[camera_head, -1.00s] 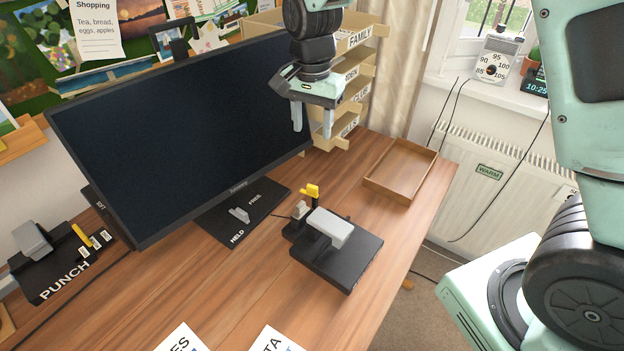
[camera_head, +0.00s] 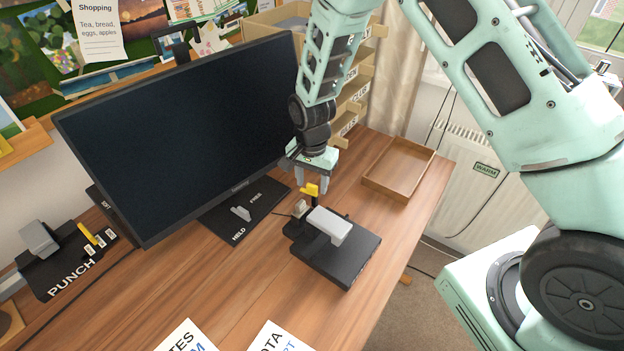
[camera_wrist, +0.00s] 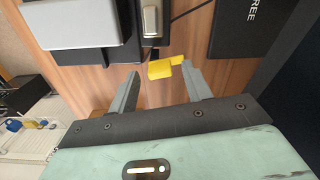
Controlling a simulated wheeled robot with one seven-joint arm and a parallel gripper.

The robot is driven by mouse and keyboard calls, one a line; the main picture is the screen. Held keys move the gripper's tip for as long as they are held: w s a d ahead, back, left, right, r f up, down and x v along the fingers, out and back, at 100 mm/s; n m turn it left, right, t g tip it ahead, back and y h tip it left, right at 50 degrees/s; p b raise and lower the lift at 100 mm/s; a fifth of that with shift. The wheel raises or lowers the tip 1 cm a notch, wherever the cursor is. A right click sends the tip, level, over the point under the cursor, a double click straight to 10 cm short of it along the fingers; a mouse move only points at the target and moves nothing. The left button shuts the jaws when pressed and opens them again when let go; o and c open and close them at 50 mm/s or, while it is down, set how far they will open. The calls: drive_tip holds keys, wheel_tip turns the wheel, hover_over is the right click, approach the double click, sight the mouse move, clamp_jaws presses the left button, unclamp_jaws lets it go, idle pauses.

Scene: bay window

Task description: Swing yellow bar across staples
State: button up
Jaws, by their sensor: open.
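The yellow bar (camera_head: 310,190) sits on top of a short dark post at the back left corner of a black desk device (camera_head: 338,262) with a pale grey block (camera_head: 330,226) on it. In the wrist view the yellow bar (camera_wrist: 162,69) shows between my fingertips, beside a small switch-like part (camera_wrist: 150,18). My gripper (camera_head: 312,183) is open, pointing down, right over the yellow bar. Its fingers (camera_wrist: 160,72) lie on either side of the bar; I cannot tell whether they touch it. I cannot make out any staples.
A monitor (camera_head: 185,135) stands close to the left of my gripper, its base (camera_head: 225,220) marked HELD and FREE. An empty wooden tray (camera_head: 398,168) lies at the back right. A punch (camera_head: 65,262) is at the far left. Labelled shelves (camera_head: 355,90) stand behind my arm.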

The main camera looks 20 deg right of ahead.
drive_tip(key=shift+f, duration=0.3)
drive_tip(key=c, duration=1)
